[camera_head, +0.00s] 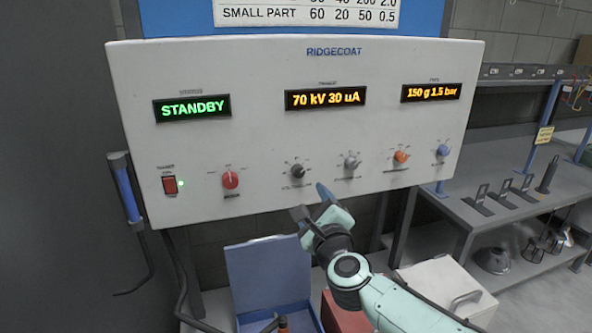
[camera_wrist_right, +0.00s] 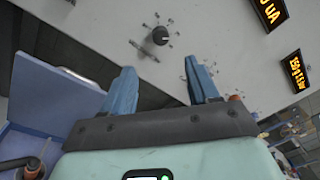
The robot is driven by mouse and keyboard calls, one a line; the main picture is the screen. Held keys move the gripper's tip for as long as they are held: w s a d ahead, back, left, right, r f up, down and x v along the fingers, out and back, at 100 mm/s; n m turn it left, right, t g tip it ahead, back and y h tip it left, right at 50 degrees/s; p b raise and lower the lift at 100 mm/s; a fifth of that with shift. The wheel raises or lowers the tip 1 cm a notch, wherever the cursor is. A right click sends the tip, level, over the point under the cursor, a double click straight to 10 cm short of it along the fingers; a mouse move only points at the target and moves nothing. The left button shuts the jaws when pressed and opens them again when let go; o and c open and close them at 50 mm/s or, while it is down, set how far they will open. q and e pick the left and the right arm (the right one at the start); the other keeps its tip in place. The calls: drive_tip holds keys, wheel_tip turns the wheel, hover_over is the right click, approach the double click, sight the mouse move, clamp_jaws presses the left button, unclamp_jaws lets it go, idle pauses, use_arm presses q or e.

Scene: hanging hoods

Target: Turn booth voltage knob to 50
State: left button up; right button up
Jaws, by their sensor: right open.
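The white control panel (camera_head: 265,130) carries a row of knobs under three lit displays. The centre display (camera_head: 325,97) reads 70 kV 30 uA. The black knob (camera_head: 298,171) sits below and left of it, and its label is too small to read surely. In the right wrist view a black knob (camera_wrist_right: 160,35) stands ahead of the fingers, with tick marks around it. My right gripper (camera_head: 312,203) is open and empty, just below and right of the black knob in the head view, apart from it. Its two blue fingers (camera_wrist_right: 163,80) show spread. My left gripper is not in view.
Beside the black knob are a red knob (camera_head: 230,180), grey knob (camera_head: 351,162), orange knob (camera_head: 401,156) and blue knob (camera_head: 443,150). The left display (camera_head: 192,108) reads STANDBY. An open blue box (camera_head: 268,270) is below; a grey bench (camera_head: 500,170) stands right.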

sight(299, 173)
drive_tip(key=p+x, duration=0.5)
drive_tip(key=x, duration=0.7)
drive_tip(key=shift+r+p, duration=0.1)
drive_tip(key=shift+p, duration=0.25)
drive_tip(key=shift+w+a, duration=0.1)
drive_tip(key=shift+w, duration=0.25)
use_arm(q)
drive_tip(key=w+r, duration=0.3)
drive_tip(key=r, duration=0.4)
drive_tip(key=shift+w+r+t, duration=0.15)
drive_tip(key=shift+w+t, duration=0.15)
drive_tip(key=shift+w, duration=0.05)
use_arm(e)
drive_tip(key=shift+s, duration=0.1)
drive_tip(key=c, duration=1)
drive_tip(key=shift+c, duration=0.2)
